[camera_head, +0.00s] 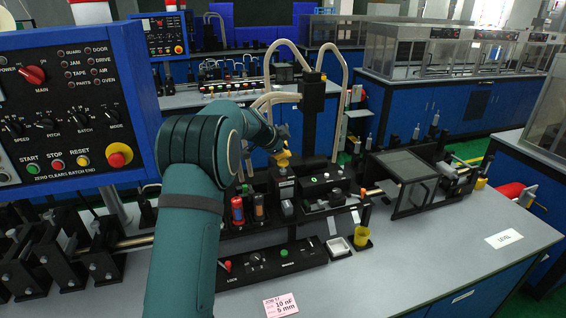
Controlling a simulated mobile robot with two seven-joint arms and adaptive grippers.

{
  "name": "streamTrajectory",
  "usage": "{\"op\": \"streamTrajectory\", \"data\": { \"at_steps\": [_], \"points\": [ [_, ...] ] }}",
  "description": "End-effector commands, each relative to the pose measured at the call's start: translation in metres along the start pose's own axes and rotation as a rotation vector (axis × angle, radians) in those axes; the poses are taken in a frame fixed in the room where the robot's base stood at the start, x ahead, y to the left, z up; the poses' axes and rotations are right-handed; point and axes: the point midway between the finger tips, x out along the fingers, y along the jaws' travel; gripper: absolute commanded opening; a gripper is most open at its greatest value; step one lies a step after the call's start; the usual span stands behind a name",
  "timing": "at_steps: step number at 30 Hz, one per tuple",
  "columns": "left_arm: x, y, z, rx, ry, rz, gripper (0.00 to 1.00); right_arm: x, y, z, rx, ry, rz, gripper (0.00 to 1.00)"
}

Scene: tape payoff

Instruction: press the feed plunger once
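My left arm rises from the bottom edge and reaches over the bench machine. My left gripper (279,146) is small and dark at the arm's far end, partly hidden by the wrist. A yellow part (283,158) shows right at the gripper, above a black block (285,187) on the machine; I cannot tell whether it is the feed plunger or whether the gripper touches it. The finger opening is too small to make out. No other part is clearly the plunger. My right gripper is not in view.
A blue control panel (75,95) stands at left. A black button box (270,262), small white tray (339,248) and yellow cup (362,237) sit in front of the machine. A framed dark plate (407,167) is at right.

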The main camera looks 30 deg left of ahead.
Motion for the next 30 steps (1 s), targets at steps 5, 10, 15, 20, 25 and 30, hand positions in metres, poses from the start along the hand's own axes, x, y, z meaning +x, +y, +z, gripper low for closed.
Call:
{"op": "streamTrajectory", "data": {
  "at_steps": [5,10,15,20,25,30],
  "points": [
    [0.0005,0.0004,0.0003,0.000,0.000,0.000,0.00,0.0008,0.0003,0.0001,0.000,0.000,0.000,0.52],
    [0.0016,0.0012,0.0011,0.000,0.000,0.000,0.00,0.0026,0.0010,0.0004,0.000,0.000,0.000,0.52],
    [0.0026,0.0019,0.0018,-0.001,0.000,0.000,0.00,0.0044,0.0017,0.0006,0.000,0.000,0.000,0.52],
    [0.0035,0.0026,0.0025,-0.001,0.000,0.000,0.00,0.0060,0.0023,0.0008,0.000,0.000,0.000,0.52],
    [0.0045,0.0033,0.0033,-0.001,0.000,0.000,0.00,0.0077,0.0029,0.0010,0.000,0.000,0.000,0.52],
    [0.0055,0.0041,0.0042,-0.001,0.000,0.000,0.00,0.0094,0.0035,0.0013,0.000,0.000,0.000,0.52]
  ]
}}
